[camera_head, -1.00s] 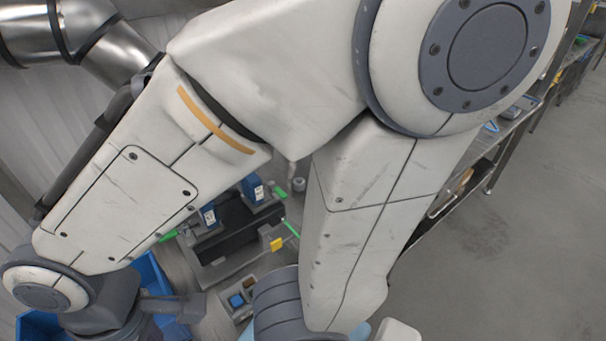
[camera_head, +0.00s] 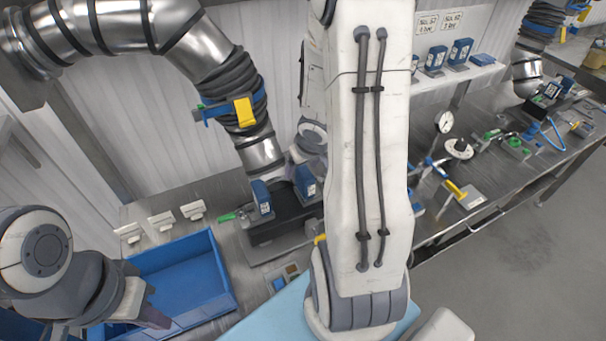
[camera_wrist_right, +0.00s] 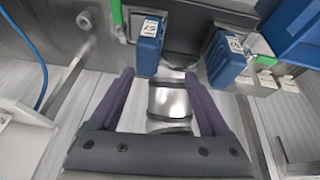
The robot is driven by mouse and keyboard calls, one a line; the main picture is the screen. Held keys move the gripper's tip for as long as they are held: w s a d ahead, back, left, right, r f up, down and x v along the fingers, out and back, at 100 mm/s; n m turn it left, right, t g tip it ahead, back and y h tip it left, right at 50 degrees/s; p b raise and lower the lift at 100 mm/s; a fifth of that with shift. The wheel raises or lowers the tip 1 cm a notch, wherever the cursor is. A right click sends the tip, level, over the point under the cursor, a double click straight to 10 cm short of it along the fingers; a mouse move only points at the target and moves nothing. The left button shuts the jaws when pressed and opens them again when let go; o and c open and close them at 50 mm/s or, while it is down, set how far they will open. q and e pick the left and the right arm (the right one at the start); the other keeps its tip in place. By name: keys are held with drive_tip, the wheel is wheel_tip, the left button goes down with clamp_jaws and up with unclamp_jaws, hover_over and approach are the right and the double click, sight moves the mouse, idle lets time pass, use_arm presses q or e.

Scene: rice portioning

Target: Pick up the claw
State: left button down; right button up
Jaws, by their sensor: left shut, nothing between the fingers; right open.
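I cannot make out a claw for certain in either view. My left gripper (camera_head: 150,317) is shut and empty beside the blue bin at the lower left of the head view. My right gripper (camera_wrist_right: 163,80) is open in the right wrist view, its two dark purple fingers spread apart with nothing gripped. Past its fingertips are two labelled blue boxes (camera_wrist_right: 148,46) on a dark machine (camera_wrist_right: 180,32). In the head view my right arm stands across the middle and hides part of this machine (camera_head: 272,222); its gripper cannot be made out there.
The blue bin (camera_head: 228,275) stands on the metal bench beside white label holders (camera_head: 160,220). A metal duct with a yellow tag (camera_head: 244,111) hangs above. Gauges and a yellow-handled tool (camera_head: 456,190) lie on the right bench. Open floor (camera_head: 530,240) is at the right.

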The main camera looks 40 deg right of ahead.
sight(307, 175)
drive_tip(key=shift+s+d+m, duration=0.3)
drive_tip(key=shift+s+d, duration=0.05)
drive_tip(key=shift+d, duration=0.4)
drive_tip(key=shift+s+d+f, duration=0.15)
drive_tip(key=shift+d+f, duration=0.05)
drive_tip(key=shift+f, duration=0.05)
drive_tip(key=shift+y, duration=0.3)
drive_tip(key=b+x, duration=0.3)
drive_tip(key=x, duration=0.2)
drive_tip(key=shift+s, duration=0.1)
drive_tip(key=b+x, duration=0.1)
drive_tip(key=x, duration=0.1)
drive_tip(key=b+x, duration=0.2)
drive_tip(key=x, duration=0.1)
drive_tip(key=shift+w+d+f, duration=0.1)
drive_tip(key=shift+w+d, duration=0.15)
drive_tip(key=shift+w, duration=0.25)
clamp_jaws()
